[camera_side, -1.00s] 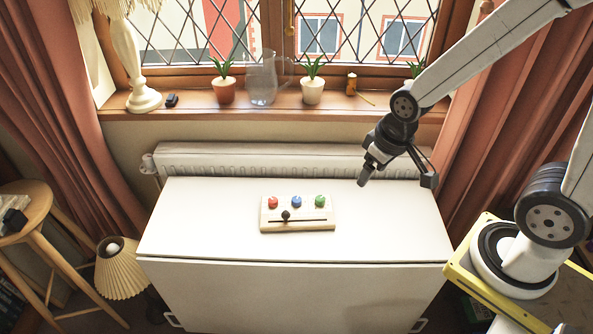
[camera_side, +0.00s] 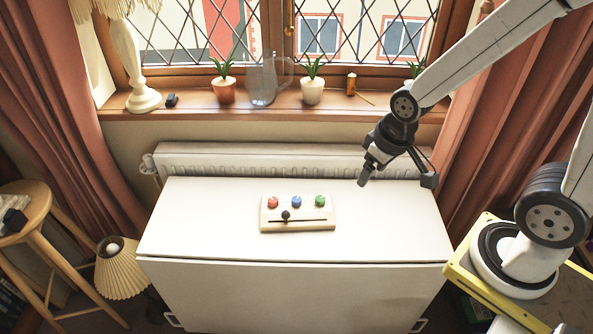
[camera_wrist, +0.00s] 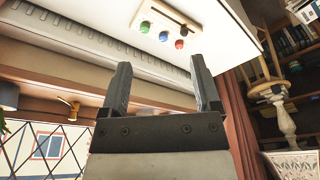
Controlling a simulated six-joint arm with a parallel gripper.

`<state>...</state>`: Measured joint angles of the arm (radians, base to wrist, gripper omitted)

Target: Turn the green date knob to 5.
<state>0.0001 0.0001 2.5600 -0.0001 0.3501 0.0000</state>
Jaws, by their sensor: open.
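The green knob (camera_side: 320,201) is at the right end of a row on a light wooden board (camera_side: 313,226), beside a blue knob (camera_side: 296,202) and a red knob (camera_side: 273,202). A black slider knob (camera_side: 286,215) sits on a slot in front of them. The board lies on the white table top. In the wrist view the green knob (camera_wrist: 145,27) is beyond the fingers; its number markings are too small to read. My gripper (camera_side: 397,172) is above the table's back right part, apart from the board. In the wrist view its fingers (camera_wrist: 163,88) are spread and empty.
The white table (camera_side: 200,225) is clear around the board. A radiator (camera_side: 250,158) stands behind it, below a windowsill with potted plants (camera_side: 312,88), a glass jug (camera_side: 263,80) and a lamp (camera_side: 140,75). A stool (camera_side: 38,225) stands at left.

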